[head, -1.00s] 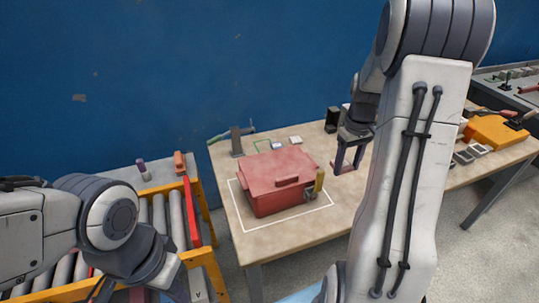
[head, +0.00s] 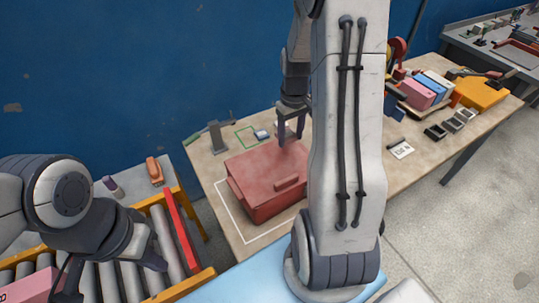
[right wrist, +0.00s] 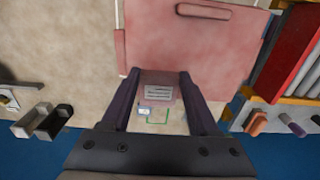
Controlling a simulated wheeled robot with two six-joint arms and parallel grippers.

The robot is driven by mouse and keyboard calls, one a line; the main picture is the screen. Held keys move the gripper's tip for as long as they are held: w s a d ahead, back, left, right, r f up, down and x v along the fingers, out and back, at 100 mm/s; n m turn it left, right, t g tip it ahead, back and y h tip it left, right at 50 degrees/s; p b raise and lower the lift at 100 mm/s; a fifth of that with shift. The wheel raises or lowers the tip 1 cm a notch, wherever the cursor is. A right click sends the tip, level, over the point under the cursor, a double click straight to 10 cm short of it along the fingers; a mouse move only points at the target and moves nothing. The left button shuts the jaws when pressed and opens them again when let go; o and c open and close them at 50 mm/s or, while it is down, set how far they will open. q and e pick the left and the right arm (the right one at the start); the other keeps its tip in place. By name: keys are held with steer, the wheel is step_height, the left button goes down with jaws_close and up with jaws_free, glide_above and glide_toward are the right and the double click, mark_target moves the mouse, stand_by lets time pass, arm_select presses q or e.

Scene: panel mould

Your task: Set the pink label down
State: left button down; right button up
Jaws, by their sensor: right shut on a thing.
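My right gripper (head: 291,132) is over the back of the table, just behind the red case (head: 262,180). In the right wrist view its fingers (right wrist: 160,105) stand apart, shut on the pink label (right wrist: 159,92), a small flat pink piece with pale printed lines. I cannot make the label out surely in the head view. A green outline (head: 246,138) is on the table left of the right gripper. My left gripper (head: 110,272) is low at the left over the roller conveyor; its fingertips are unclear.
A small white-and-blue item (head: 262,134) lies by the green outline. A grey stand (head: 217,137) is left of it. A white outline (head: 232,217) surrounds the case. Black trays (head: 436,131), a white card (head: 401,149) and an orange case (head: 482,93) lie to the right.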

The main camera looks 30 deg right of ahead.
steer(key=p, duration=0.1)
glide_above(272, 166)
step_height(272, 166, down, 3)
steer(key=shift+f, duration=0.35)
step_height(272, 166, down, 3)
steer(key=shift+s+f+p, duration=0.1)
steer(key=shift+f+p, duration=0.05)
steer(key=shift+p, duration=0.35)
steer(key=shift+f, duration=0.25)
steer(key=shift+f, duration=0.2)
steer(key=o, duration=1.3)
steer(key=shift+o, duration=0.2)
steer(key=shift+r, duration=0.1)
